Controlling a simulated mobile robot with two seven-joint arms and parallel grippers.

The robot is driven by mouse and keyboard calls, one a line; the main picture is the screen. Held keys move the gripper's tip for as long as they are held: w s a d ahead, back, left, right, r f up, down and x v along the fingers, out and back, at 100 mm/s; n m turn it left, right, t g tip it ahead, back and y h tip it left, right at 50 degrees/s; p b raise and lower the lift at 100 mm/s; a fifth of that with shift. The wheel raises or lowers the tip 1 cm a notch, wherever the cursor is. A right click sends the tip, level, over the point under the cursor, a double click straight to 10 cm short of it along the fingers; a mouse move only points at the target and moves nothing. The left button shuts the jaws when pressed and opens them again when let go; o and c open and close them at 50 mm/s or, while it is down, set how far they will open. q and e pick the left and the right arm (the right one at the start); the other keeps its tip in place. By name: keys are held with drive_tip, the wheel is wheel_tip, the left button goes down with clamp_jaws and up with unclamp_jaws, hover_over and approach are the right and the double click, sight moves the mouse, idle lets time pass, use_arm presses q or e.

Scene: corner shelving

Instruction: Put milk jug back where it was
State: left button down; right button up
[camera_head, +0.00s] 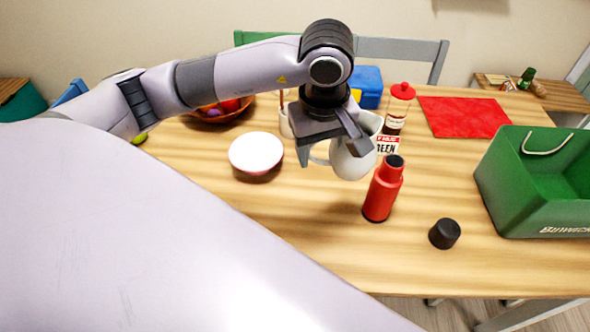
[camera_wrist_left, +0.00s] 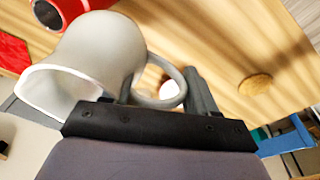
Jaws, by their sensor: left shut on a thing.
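The milk jug (camera_head: 355,163) is a pale grey-white jug with a loop handle, in the middle of the head view, in front of the arm's end. My left gripper (camera_head: 332,153) is shut on it near the handle; the exact contact is partly hidden. In the left wrist view the jug (camera_wrist_left: 98,52) is tilted, with its open rim toward the lower left and its handle by the gripper (camera_wrist_left: 160,108). It appears held above the table, though its clearance is hard to tell. My right gripper is not in view.
A red bottle (camera_head: 383,190) stands close to the jug, with a black cap (camera_head: 444,233) to its right. A pinkish-white bowl (camera_head: 256,152) sits left. Behind are a fruit bowl (camera_head: 215,115), a red-capped jar (camera_head: 398,105) and a red cloth (camera_head: 465,117). A green box (camera_head: 495,185) stands right. The front table is clear.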

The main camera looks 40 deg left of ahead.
use_arm(q)
drive_tip(key=shift+w+d+f+n+g+b, duration=0.15)
drive_tip(key=shift+f+n+g+b, duration=0.45)
drive_tip(key=shift+f+n, duration=3.15)
drive_tip(key=shift+s+d+f+n+g+b, duration=0.15)
drive_tip(key=shift+f+n+g+b, duration=0.4)
drive_tip(key=shift+f+n, duration=3.15)
drive_tip(key=shift+w+d+f+n+g+b, duration=0.15)
drive_tip(key=shift+f+n+g+b, duration=0.5)
drive_tip(key=shift+n, duration=5.8)
drive_tip(key=shift+f, duration=0.3)
drive_tip(key=shift+f, duration=0.1)
drive_tip(key=shift+c, duration=1.5)
unclamp_jaws()
